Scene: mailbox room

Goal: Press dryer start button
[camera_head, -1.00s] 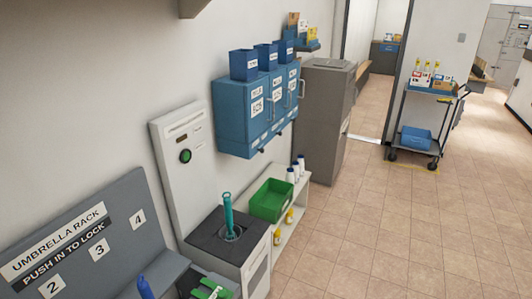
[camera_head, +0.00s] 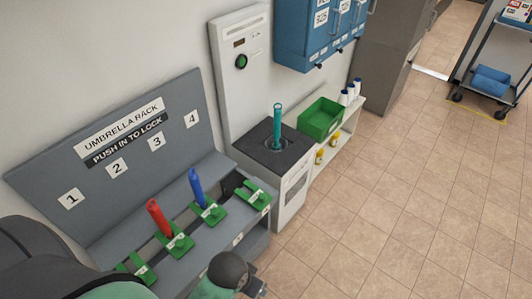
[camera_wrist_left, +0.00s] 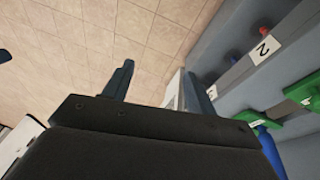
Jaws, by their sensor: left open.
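The dryer is a tall white panel (camera_head: 226,95) with a round green button (camera_head: 241,62) in a dark ring, below a small display. Its base has a black top (camera_head: 258,150), and a teal umbrella (camera_head: 278,125) stands upright in the opening. My left gripper (camera_head: 257,289) is at the bottom edge of the head view, in front of the rack and well away from the button. In the left wrist view its two fingers (camera_wrist_left: 160,85) are spread with nothing between them. My right gripper is not in view.
The grey umbrella rack (camera_head: 45,160) has numbered slots with green locks; red (camera_head: 157,218) and blue (camera_head: 197,188) umbrellas stand in it. Right of the dryer are a low white shelf with a green bin (camera_head: 320,119) and blue wall boxes (camera_head: 318,30).

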